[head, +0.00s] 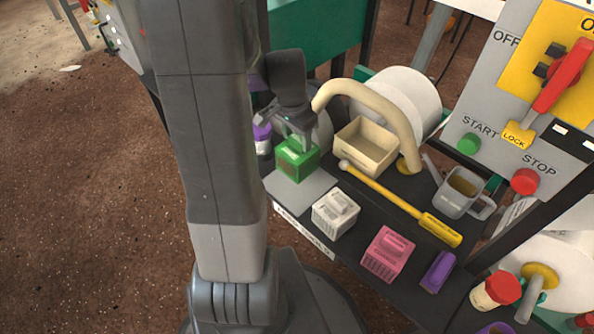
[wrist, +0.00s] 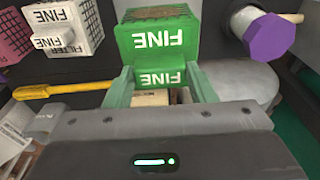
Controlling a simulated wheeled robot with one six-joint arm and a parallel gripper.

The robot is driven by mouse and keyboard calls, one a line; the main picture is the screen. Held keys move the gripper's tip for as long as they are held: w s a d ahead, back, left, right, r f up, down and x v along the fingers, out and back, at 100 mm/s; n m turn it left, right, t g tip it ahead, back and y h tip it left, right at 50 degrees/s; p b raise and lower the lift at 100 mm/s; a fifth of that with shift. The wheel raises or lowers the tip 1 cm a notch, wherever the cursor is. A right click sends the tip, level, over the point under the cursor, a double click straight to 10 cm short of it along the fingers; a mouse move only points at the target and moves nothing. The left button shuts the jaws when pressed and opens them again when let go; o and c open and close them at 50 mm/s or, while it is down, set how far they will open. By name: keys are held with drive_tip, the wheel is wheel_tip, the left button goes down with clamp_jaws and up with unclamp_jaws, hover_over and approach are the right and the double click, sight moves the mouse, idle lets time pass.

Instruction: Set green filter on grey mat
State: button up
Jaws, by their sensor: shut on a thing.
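The green filter (head: 296,162) is a green block with a smaller raised top, marked FINE in the wrist view (wrist: 160,42). My gripper (head: 296,138) is shut on its raised top part, with one finger on each side in the wrist view (wrist: 160,82). The grey mat (head: 310,189) lies at the left end of the dark shelf. In the head view the filter is upright over the mat's back left part. I cannot tell whether its underside touches the mat.
A white filter (head: 334,216), a pink filter (head: 386,257) and a purple block (head: 437,272) stand along the shelf's front. A purple-capped jar (head: 262,138) stands close left of the filter.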

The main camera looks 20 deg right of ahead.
sight(297, 156)
wheel_tip(297, 156, down, 7)
drive_tip(key=shift+f+b, duration=0.15)
drive_tip(key=shift+b, duration=1.05)
drive_tip(key=shift+f, duration=0.2)
drive_tip(key=o, duration=1.1)
drive_tip(key=shift+r, duration=0.1)
drive_tip(key=r+p, duration=0.1)
drive_tip(key=r, duration=0.3)
drive_tip(key=a+r+p, duration=0.1)
drive_tip(key=r+p, duration=0.1)
drive_tip(key=r, duration=0.2)
drive_tip(key=r+p, duration=0.2)
drive_tip(key=r, duration=0.2)
drive_tip(key=shift+s+a+r, duration=0.1)
drive_tip(key=shift+s+a, duration=0.1)
drive_tip(key=shift+s, duration=0.05)
